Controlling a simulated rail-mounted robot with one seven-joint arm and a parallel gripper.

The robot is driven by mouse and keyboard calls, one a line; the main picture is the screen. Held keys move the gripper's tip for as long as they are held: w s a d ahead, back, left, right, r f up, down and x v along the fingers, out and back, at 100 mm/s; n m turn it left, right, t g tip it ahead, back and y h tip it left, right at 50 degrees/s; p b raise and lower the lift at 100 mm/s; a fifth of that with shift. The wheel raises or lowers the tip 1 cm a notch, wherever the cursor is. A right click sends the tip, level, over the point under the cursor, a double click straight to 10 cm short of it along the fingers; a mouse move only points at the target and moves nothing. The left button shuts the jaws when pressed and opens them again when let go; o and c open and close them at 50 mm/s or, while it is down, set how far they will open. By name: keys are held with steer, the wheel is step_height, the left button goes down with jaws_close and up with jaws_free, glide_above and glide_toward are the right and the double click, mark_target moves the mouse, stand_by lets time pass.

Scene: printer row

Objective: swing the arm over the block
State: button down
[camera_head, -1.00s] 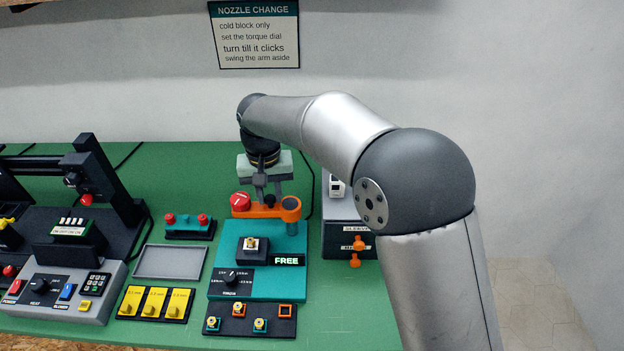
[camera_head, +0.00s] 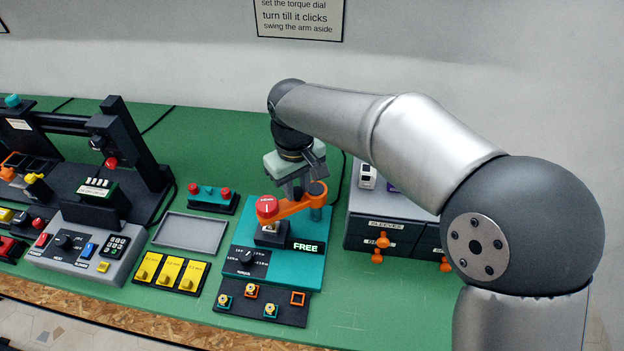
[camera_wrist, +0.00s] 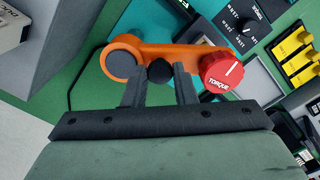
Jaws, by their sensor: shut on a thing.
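The orange swing arm (camera_head: 295,206) pivots on a post at its right end and carries a red torque knob (camera_head: 267,206) at its left end. In the head view the knob end stands above the dark block (camera_head: 271,238), whose pale top piece shows just under it. I cannot tell if they are exactly lined up. My gripper (camera_head: 297,190) is shut on the black peg (camera_wrist: 160,71) midway along the arm. The wrist view also shows the orange arm (camera_wrist: 185,52) and the red knob (camera_wrist: 221,70).
The teal station (camera_head: 310,272) shows a lit FREE sign (camera_head: 306,246) and a torque dial (camera_head: 246,259). A nozzle rack (camera_head: 262,304) lies in front, a grey tray (camera_head: 190,232) and yellow holders (camera_head: 171,273) to the left. A drawer unit (camera_head: 385,222) stands close on the right.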

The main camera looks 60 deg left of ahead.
mark_target(298, 191)
stand_by(0.4)
steer(key=c, duration=1.2)
jaws_free()
steer(key=shift+d, duration=0.1)
steer(key=shift+o, duration=0.2)
step_height(298, 191, up, 17)
steer(key=shift+r+b, duration=0.2)
steer(key=shift+b, duration=0.1)
